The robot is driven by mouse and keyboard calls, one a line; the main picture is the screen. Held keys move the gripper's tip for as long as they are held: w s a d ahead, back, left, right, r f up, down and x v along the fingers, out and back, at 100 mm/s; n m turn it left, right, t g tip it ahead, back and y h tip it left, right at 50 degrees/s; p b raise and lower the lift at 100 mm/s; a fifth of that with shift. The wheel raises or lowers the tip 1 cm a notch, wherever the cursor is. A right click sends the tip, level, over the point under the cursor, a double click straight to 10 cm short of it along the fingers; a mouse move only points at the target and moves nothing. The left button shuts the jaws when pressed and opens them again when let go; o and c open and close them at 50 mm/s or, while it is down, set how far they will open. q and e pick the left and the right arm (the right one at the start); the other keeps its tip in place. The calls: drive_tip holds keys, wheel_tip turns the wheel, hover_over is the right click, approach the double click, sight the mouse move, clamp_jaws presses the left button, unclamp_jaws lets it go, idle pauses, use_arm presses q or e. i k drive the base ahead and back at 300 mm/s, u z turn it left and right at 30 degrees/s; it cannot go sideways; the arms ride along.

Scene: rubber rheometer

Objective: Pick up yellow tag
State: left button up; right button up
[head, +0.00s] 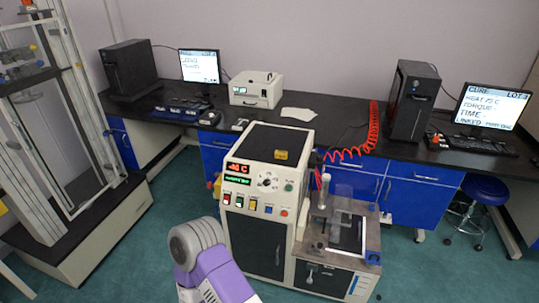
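A small yellow tag (281,154) lies on the black top of the cream rheometer cabinet (256,241), close to its front right edge. Dark marks show on the tag, too small to read. Nothing touches it from above. One of my arms, purple and grey, rises from the bottom edge in front of the cabinet's lower left. Only its rounded joint and a link show. Neither gripper is in view, so I cannot see whether they are open or shut.
The rheometer's press unit (345,235) with a vertical column stands at the cabinet's right. A red coiled hose (373,128) hangs behind. A black-topped bench (300,122) with computers runs along the wall. A tall framed machine (62,110) stands left. Green floor is free between them.

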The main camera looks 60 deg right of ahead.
sight(278, 154)
drive_tip(key=z, duration=0.3)
drive_tip(key=i, duration=1.8)
drive_tip(key=z, duration=0.8)
